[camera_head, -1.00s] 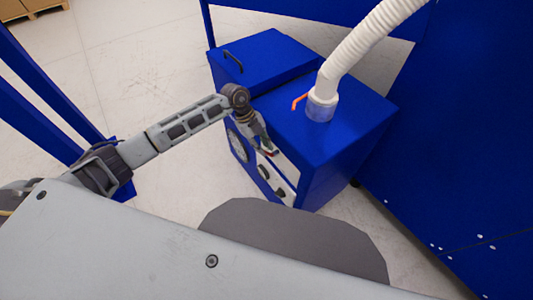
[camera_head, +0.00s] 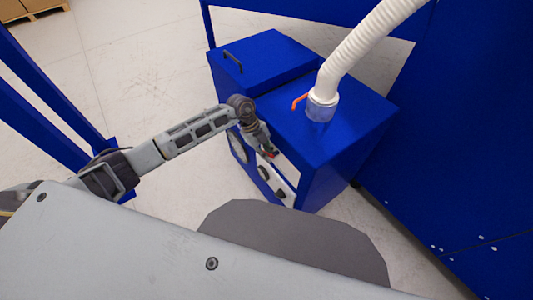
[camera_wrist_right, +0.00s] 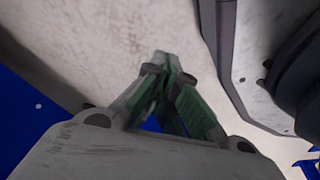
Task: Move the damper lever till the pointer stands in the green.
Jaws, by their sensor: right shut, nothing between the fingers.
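The blue machine (camera_head: 343,126) stands at the centre right in the head view. A small orange lever (camera_head: 299,102) sticks out on its top, at the collar of the white hose; I take it as the damper lever. A pale round dial (camera_head: 238,147) on the front face is partly hidden by my left arm; its pointer and any green zone cannot be made out. My left gripper (camera_head: 271,154) is at the front face, below and apart from the orange lever. Its fingers are too small to tell open or shut. My right gripper (camera_wrist_right: 163,62) is shut and empty in the right wrist view.
A white ribbed hose (camera_head: 362,43) rises from the machine's top. A blue lid with a black handle (camera_head: 232,61) lies at the back left. Dark knobs (camera_head: 264,172) sit on the front panel. A large blue wall (camera_head: 462,130) closes the right side. Pale floor lies open at the left.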

